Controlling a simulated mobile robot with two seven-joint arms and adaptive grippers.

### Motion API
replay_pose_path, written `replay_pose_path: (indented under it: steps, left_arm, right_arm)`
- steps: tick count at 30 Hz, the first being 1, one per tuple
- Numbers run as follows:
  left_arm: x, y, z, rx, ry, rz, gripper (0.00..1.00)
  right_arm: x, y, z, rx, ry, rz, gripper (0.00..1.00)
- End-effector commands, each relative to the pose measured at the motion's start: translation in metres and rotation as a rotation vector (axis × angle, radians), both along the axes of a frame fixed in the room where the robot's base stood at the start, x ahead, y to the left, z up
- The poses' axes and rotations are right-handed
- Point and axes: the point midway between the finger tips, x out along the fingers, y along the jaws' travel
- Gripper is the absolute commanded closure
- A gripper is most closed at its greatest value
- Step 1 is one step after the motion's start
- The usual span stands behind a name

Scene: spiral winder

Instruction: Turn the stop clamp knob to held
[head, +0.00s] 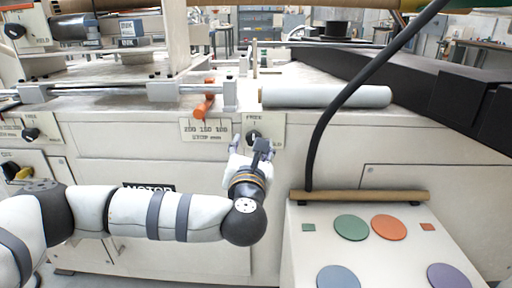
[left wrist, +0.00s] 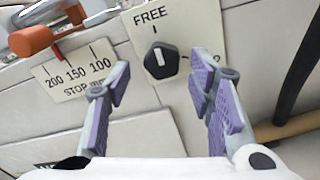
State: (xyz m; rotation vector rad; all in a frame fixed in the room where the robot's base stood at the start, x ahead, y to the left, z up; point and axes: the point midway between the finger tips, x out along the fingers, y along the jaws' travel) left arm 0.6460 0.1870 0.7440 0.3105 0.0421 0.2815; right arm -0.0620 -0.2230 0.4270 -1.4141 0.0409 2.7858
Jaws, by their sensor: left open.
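The stop clamp knob (left wrist: 160,62) is a black dial with a white pointer line on a cream plate (left wrist: 196,20) marked FREE at the top. A second label to the knob's right is mostly hidden by a finger. The white line points roughly up towards FREE. In the head view the knob (head: 253,136) is just above and behind my left gripper (head: 251,148). In the left wrist view my left gripper (left wrist: 160,98) is open, its purple-padded fingers apart, with the knob beyond and between them. I see no contact. My right gripper is not in view.
A stop scale plate (head: 206,130) marked 200, 150, 100 and an orange handle (head: 204,104) are left of the knob. A white roll (head: 326,96) lies above right. A black cable (head: 345,92) rises from a control panel (head: 385,250) at right.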

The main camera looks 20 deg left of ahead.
Motion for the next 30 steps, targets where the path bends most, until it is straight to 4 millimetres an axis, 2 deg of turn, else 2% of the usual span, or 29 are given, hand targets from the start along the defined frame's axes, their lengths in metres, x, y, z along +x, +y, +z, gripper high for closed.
replay_pose_path:
  steps: [3, 6, 14, 20, 21, 30]
  left_arm:
    - [0.017, 0.005, -0.002, 0.0, 0.002, 0.001, 0.52]
    - [0.024, 0.007, -0.001, 0.001, 0.001, -0.001, 0.52]
    - [0.026, 0.007, -0.001, 0.001, 0.002, -0.003, 0.52]
    - [0.026, 0.007, -0.001, 0.001, 0.002, -0.003, 0.97]
    - [0.026, 0.007, -0.001, 0.001, 0.002, -0.003, 1.0]
    - [0.026, 0.007, 0.001, 0.032, 0.01, -0.003, 1.0]
  right_arm:
    - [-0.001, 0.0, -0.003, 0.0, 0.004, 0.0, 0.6]
    - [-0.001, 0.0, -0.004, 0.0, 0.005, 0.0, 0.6]
    - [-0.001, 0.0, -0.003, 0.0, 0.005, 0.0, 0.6]
    - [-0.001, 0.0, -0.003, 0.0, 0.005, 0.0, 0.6]
    - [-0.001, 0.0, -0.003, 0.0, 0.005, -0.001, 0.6]
    - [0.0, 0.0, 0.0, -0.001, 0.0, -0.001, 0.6]
